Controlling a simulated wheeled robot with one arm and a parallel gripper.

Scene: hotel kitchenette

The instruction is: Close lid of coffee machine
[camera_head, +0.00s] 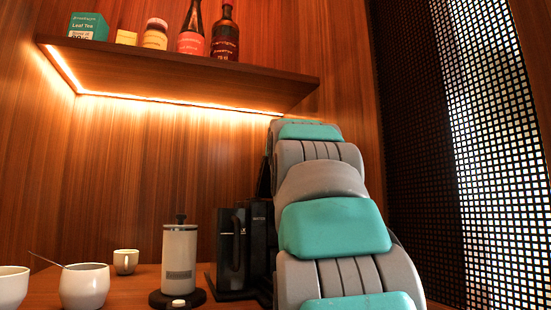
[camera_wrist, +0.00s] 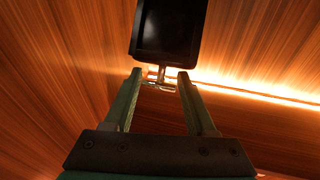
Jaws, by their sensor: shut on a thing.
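The black coffee machine (camera_head: 257,240) stands on the counter in the head view, its right side hidden behind my arm. A dark raised part, likely its lid (camera_head: 264,178), shows as a narrow strip left of my arm. In the wrist view the lid (camera_wrist: 168,28) is a dark, flat, rounded-corner panel at the top. A small metal tab (camera_wrist: 160,82) sticks out from its lower edge. My gripper (camera_wrist: 160,76) is shut on this tab, with one finger on each side. The gripper is hidden in the head view.
A white French press (camera_head: 180,255) stands on a dark round base left of the machine. White cups (camera_head: 84,287) stand further left, one holding a spoon. A wooden shelf (camera_head: 180,75) with bottles and boxes hangs above. A perforated screen (camera_head: 480,150) is at the right.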

